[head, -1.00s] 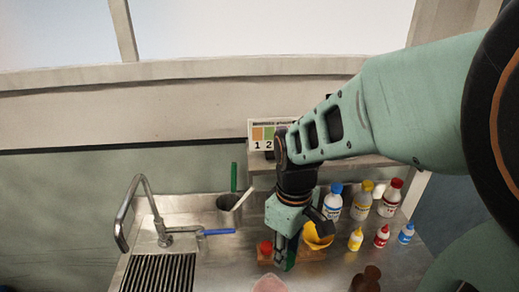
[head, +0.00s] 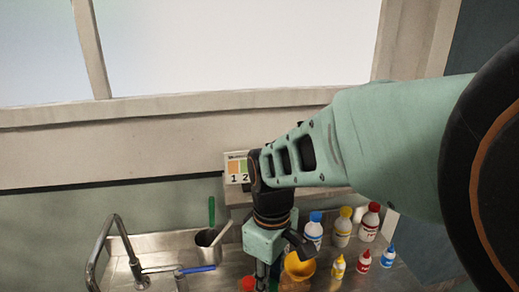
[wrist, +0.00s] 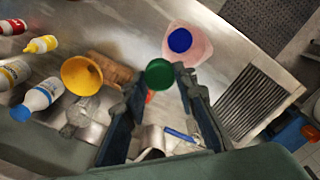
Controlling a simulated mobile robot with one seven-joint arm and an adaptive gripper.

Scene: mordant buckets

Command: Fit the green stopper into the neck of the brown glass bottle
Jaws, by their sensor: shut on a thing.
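The green stopper (wrist: 159,73) shows as a round green disc between my fingertips in the wrist view. My gripper (wrist: 160,82) is shut on it, above the steel counter. In the head view my gripper (head: 265,274) points down at the bottom edge, and its fingertips and the stopper are cut off. I cannot make out the brown glass bottle for certain in either current view. A brown shape (wrist: 110,69) lies beside the yellow funnel in the wrist view, but I cannot tell what it is.
A yellow funnel (head: 299,266) is close to the right of my gripper, with several capped bottles (head: 342,228) beyond. A pink container with a blue top (wrist: 193,52) stands on the counter. A tap (head: 113,235) and a steel pot (head: 206,238) are left.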

